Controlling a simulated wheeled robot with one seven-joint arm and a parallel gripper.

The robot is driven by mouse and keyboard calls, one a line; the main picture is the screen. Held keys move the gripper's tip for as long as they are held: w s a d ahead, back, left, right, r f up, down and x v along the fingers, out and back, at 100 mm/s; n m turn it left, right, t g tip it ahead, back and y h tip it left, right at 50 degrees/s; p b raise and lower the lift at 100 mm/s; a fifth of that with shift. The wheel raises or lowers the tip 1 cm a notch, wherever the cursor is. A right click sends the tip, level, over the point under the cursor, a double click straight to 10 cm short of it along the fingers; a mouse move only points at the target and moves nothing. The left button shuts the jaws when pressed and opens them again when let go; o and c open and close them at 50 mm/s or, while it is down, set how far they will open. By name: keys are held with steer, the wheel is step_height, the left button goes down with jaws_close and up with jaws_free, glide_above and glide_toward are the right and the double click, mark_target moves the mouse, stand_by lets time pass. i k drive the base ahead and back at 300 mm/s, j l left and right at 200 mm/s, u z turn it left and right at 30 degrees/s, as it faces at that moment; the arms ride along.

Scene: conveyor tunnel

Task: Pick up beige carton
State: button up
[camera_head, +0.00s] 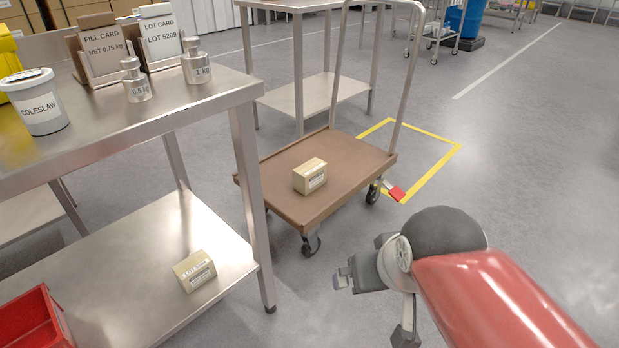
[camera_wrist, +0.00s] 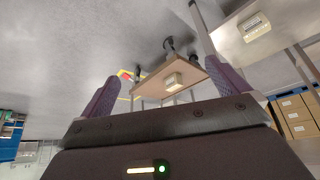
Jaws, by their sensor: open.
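Two beige cartons are in view. One beige carton (camera_head: 310,176) sits on the brown deck of a trolley (camera_head: 285,207); it also shows in the wrist view (camera_wrist: 174,81), between my fingers but well beyond them. Another beige carton (camera_head: 195,271) lies on the lower shelf (camera_head: 150,285) of the steel table at left; it also shows near the top of the wrist view (camera_wrist: 255,27). My gripper (camera_wrist: 162,74) is open and empty, in the air apart from both cartons.
The steel table (camera_head: 130,107) holds a coleslaw tub (camera_head: 38,112), two metal weights and label cards. A red bin (camera_head: 30,325) is at lower left. The trolley's upright handle (camera_head: 408,70) rises at its right end.

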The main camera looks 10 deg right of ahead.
mark_target(308, 177)
steer(key=i+l, duration=0.1)
steer(key=i, duration=0.45)
steer(key=i+u, duration=0.1)
steer(key=i, duration=0.4)
steer(key=i+l, duration=0.2)
steer(key=i, duration=0.35)
